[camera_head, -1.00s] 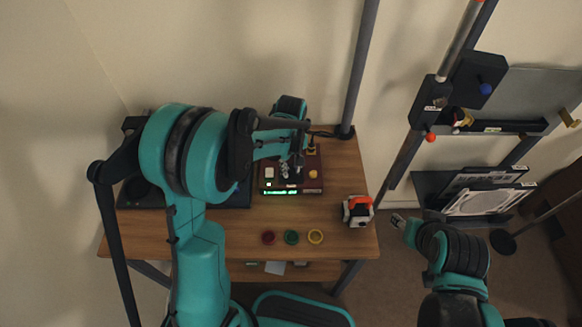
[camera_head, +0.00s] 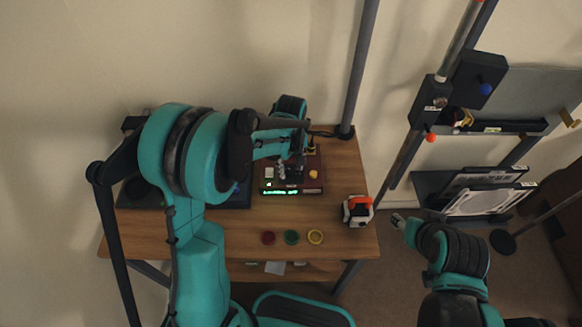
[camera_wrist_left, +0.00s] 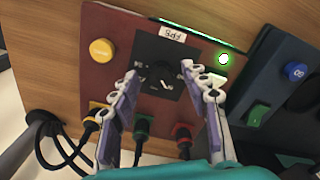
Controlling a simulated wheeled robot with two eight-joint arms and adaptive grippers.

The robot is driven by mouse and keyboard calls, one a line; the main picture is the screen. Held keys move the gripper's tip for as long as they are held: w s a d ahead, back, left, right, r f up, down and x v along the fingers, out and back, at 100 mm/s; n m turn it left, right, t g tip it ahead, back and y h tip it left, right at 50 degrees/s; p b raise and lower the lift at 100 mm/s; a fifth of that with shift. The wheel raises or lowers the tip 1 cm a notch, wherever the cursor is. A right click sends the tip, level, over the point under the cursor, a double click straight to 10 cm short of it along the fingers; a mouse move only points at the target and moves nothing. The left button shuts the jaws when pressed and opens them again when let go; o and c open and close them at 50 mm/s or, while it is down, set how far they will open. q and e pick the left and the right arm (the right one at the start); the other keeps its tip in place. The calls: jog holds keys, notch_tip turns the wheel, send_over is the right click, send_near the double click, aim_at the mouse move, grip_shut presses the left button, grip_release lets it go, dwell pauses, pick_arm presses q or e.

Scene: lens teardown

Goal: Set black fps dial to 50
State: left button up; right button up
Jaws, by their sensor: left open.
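The black fps dial (camera_wrist_left: 158,76) sits on a dark square plate on the red control box (camera_wrist_left: 112,22), below a white "FPS" label (camera_wrist_left: 172,34). A light mark shows on the dial; I cannot read its setting. My left gripper (camera_wrist_left: 161,72) is open, with one finger on each side of the dial. I cannot tell whether the fingers touch it. In the head view the box (camera_head: 311,187) shows a lit green display (camera_head: 280,191), too small to read surely, and the left arm partly covers it. My right gripper (camera_head: 398,220) hangs right of the table, its jaws unclear.
Cables with yellow, green and red plugs (camera_wrist_left: 183,140) leave the box. Red, green and yellow rings (camera_head: 315,237) and an orange-and-white device (camera_head: 358,209) stand on the table.

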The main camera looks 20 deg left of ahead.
aim_at(291, 171)
pick_arm(q)
notch_tip(291, 171, up, 12)
dwell(0.4)
jog(key=shift+s, duration=0.1)
dwell(0.3)
jog(key=s+a+r+m+t, duration=0.1)
jog(key=s+m+t, duration=0.2)
jog(key=s, duration=0.5)
jog(key=s+a+r+m+t, duration=0.1)
jog(key=s+m+t, duration=0.3)
jog(key=s, duration=0.5)
jog(key=shift+a+m, duration=0.3)
jog(key=shift+m, duration=0.8)
